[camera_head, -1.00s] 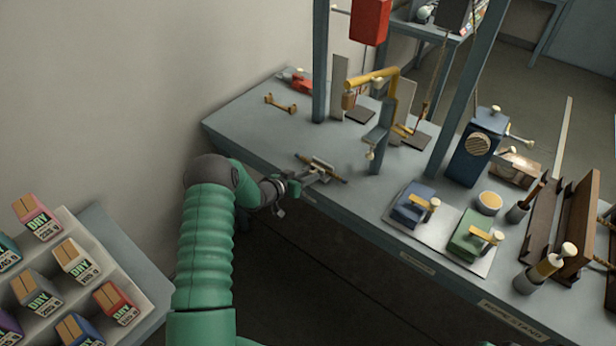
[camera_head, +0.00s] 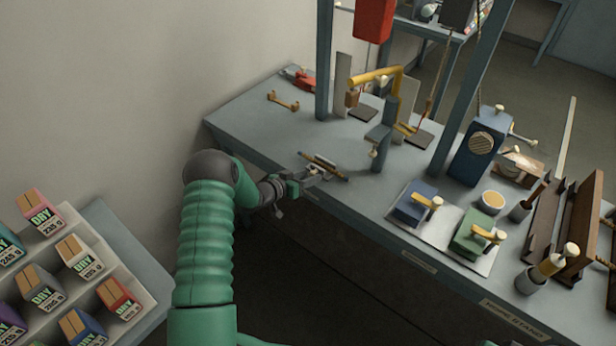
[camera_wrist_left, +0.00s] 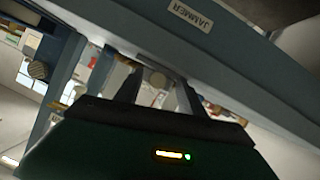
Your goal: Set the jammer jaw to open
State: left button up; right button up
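A JAMMER label (camera_wrist_left: 190,14) shows on the bench edge in the left wrist view. Just past my left gripper (camera_head: 312,173), at the bench's front edge, lies a small bar-shaped fitting (camera_head: 330,167) with dark and brass parts, in the head view. A small pale piece is beside it at the fingertips. Which part is the jaw, and its setting, is too small to tell. In the left wrist view the fingers (camera_wrist_left: 158,92) stand apart with a pale round thing visible between them; I see nothing clamped. My right gripper is not in view.
Blue (camera_head: 412,207) and green (camera_head: 472,236) blocks with yellow levers sit on a white plate to the right. A stepped rack of boxes (camera_head: 135,292) is at lower left. The bench's left part is mostly clear.

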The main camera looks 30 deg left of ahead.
pick_arm(q)
jog(key=b+v, duration=0.1)
jog(key=v, duration=1.5)
jog(key=shift+s+b, duration=0.35)
jog(key=shift+a+r, duration=0.1)
